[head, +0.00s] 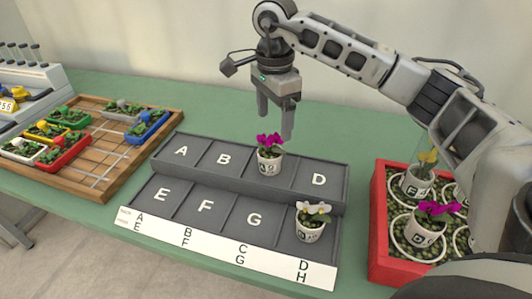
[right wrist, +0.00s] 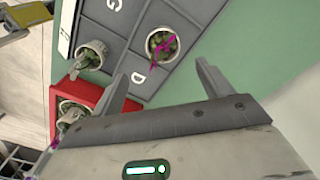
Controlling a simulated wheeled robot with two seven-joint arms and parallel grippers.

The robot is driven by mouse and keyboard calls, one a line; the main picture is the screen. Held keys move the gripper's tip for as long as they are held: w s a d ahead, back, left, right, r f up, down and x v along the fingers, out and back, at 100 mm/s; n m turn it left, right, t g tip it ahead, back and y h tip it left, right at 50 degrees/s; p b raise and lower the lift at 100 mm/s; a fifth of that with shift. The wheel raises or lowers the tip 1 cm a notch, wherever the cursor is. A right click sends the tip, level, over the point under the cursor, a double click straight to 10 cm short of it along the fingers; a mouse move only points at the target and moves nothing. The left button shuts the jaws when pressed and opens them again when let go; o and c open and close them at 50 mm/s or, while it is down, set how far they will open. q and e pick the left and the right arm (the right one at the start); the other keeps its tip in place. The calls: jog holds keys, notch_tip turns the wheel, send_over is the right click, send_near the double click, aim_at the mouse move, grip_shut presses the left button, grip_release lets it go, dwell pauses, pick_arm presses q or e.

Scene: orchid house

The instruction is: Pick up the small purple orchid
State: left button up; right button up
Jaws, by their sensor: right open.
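A purple orchid in a small white pot (head: 269,160) stands upright in the back row of the grey lettered tray (head: 230,183), between B and D. It also shows in the right wrist view (right wrist: 160,44). A second purple orchid (head: 425,228) stands in the red crate at the right. Which of the two is smaller is hard to tell. My right gripper (head: 275,122) is open and empty, pointing down above and slightly behind the tray orchid, not touching it. Its fingers also show in the right wrist view (right wrist: 161,70). My left gripper is out of view.
A white orchid (head: 311,222) stands at the tray's front right. The red crate (head: 377,225) also holds a yellow-flowered pot (head: 419,177). A wooden board (head: 106,178) with several coloured planters lies at the left. The green table behind the tray is clear.

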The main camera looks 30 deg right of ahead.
aim_at(273, 146)
notch_tip(273, 146, down, 6)
jog(key=shift+a+f+p, duration=0.1)
jog(key=shift+f+p, duration=0.1)
jog(key=shift+p, duration=0.1)
jog(key=shift+f, duration=0.45)
jog(key=f, duration=0.3)
jog(key=f+p, duration=0.1)
jog(key=shift+w+a+f, duration=0.1)
jog(key=shift+w+f, duration=0.1)
jog(key=shift+w, duration=0.1)
jog(key=shift+f, duration=0.3)
jog(key=c, duration=1.1)
